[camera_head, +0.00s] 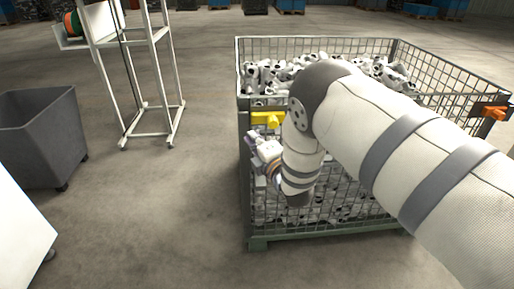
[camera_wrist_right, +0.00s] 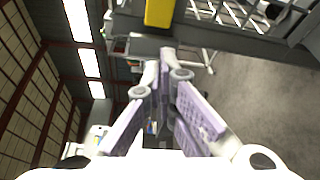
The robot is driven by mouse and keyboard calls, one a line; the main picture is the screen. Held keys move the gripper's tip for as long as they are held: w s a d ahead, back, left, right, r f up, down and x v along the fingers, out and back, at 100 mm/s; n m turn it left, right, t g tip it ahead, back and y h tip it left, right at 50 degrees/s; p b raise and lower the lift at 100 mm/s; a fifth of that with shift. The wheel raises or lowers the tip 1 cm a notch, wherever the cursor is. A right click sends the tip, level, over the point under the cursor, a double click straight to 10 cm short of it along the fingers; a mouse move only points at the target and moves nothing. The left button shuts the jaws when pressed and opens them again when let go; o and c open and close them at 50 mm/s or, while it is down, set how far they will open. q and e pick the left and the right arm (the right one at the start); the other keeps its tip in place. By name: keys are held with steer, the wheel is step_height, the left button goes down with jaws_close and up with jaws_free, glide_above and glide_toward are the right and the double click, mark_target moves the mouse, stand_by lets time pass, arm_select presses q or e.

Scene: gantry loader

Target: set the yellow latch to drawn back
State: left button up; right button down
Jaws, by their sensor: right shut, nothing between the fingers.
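The yellow latch (camera_head: 266,119) sits on the upper left part of the wire cage's front, by the corner post. It also shows at the top edge of the right wrist view (camera_wrist_right: 159,12), cut off by the frame. My right gripper (camera_head: 257,146) is just below the latch in the head view, with its fingers shut and empty. In the right wrist view its fingertips (camera_wrist_right: 166,66) are close together, with a gap between them and the latch. My arm covers part of the cage front right of the latch. My left gripper is not in view.
The wire cage (camera_head: 330,234) holds many white and black parts. An orange latch (camera_head: 490,112) is at its right side. A grey bin (camera_head: 38,132) and a white wheeled frame (camera_head: 160,85) stand to the left. The floor between them and the cage is clear.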

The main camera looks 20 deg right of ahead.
steer(key=s, duration=0.5)
steer(key=shift+s+d+r+p, duration=0.15)
steer(key=shift+s+d+p, duration=0.1)
steer(key=shift+d+p, duration=0.05)
